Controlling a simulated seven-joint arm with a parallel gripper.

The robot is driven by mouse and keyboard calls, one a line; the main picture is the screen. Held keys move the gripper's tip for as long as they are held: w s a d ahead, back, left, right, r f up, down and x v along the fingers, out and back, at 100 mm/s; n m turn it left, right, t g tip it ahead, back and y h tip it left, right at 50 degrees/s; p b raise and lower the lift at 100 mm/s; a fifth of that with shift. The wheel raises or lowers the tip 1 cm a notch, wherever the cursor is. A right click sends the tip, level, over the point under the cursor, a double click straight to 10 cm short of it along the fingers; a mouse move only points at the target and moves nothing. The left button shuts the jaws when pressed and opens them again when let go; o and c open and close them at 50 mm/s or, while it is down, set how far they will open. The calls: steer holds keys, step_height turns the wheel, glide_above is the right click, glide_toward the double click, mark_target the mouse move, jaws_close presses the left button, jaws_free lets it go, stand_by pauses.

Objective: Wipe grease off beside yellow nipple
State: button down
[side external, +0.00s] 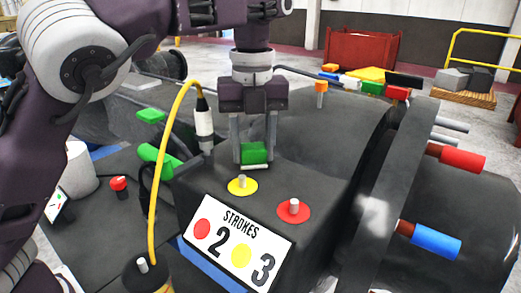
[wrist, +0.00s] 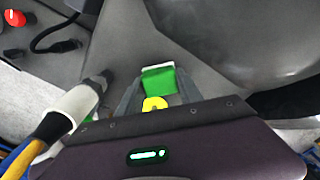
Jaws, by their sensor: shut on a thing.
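My gripper (side external: 254,155) points down and is shut on a green block (side external: 254,150) with a pale strip under it. The block also shows between the fingertips in the wrist view (wrist: 159,80). The yellow nipple (side external: 241,183), a grey stub on a yellow disc, is on the dark casting just in front of the block. In the wrist view its yellow disc (wrist: 154,104) is partly hidden by my gripper. The block is close above the casting top; I cannot tell whether it touches. I cannot make out any grease beside the nipple.
A red-disc nipple (side external: 293,209) is to the right. A sign reading STROKES (side external: 236,243) shows red 2 and yellow 3. A yellow hose (side external: 160,165) with a white coupler (side external: 204,124) stands close left of my gripper. Red (side external: 460,159) and blue (side external: 435,241) handles stick out right.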

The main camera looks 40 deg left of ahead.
steer(key=shift+r, duration=4)
